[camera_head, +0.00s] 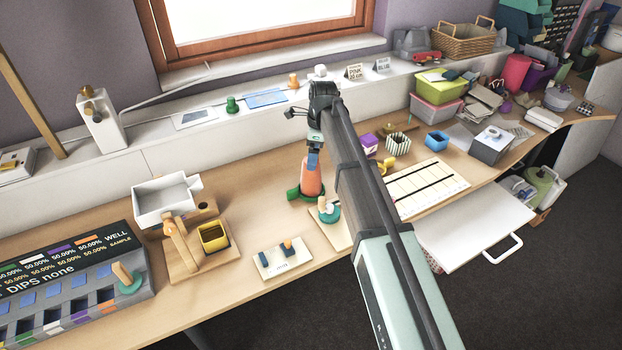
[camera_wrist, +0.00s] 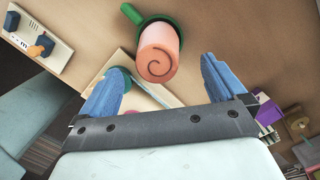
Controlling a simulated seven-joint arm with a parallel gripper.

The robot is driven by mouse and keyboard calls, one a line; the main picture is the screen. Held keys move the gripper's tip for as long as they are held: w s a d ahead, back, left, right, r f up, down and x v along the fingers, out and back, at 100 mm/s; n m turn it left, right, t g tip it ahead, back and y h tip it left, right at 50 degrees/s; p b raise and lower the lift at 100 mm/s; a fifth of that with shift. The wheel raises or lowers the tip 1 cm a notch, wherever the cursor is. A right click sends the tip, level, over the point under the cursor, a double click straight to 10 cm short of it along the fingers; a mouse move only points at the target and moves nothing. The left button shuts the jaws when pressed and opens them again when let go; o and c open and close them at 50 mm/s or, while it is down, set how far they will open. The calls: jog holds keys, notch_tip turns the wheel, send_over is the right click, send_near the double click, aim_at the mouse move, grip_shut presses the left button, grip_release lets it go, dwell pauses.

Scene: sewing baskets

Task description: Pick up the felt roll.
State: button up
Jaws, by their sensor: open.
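The felt roll (camera_head: 311,180) is a salmon-orange cylinder standing upright in a green holder (camera_head: 293,193) on the desk. In the wrist view the felt roll (camera_wrist: 157,58) shows its end with a dark spiral, and the green holder (camera_wrist: 131,13) with its handle shows behind it. My gripper (camera_head: 314,155) is directly above the roll in the head view. In the wrist view my gripper (camera_wrist: 163,72) has its blue fingers wide apart, one to each side of the roll's end, with nothing between them held. Whether the fingertips reach past the roll's top I cannot tell.
A board with a teal-green piece (camera_head: 329,212) stands close to the right of the roll. A small white board with blue pieces (camera_head: 283,258) is at the front edge. A yellow box (camera_head: 213,236) on a wooden stand is at left. Bare desk lies left of the roll.

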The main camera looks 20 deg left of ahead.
aim_at(311, 176)
jog(key=shift+s+a+f, duration=0.1)
jog(key=shift+a+f, duration=0.05)
jog(key=shift+f, duration=0.95)
jog(key=shift+s+a+f, duration=0.1)
jog(key=shift+a+f, duration=0.05)
jog(key=shift+f, duration=0.9)
jog(key=shift+s+a+f, duration=0.1)
jog(key=shift+a+f, duration=0.05)
jog(key=shift+f, duration=0.95)
jog(key=shift+w, duration=0.1)
jog(key=c, duration=1.3)
jog(key=shift+c, duration=0.2)
jog(key=shift+r, duration=0.15)
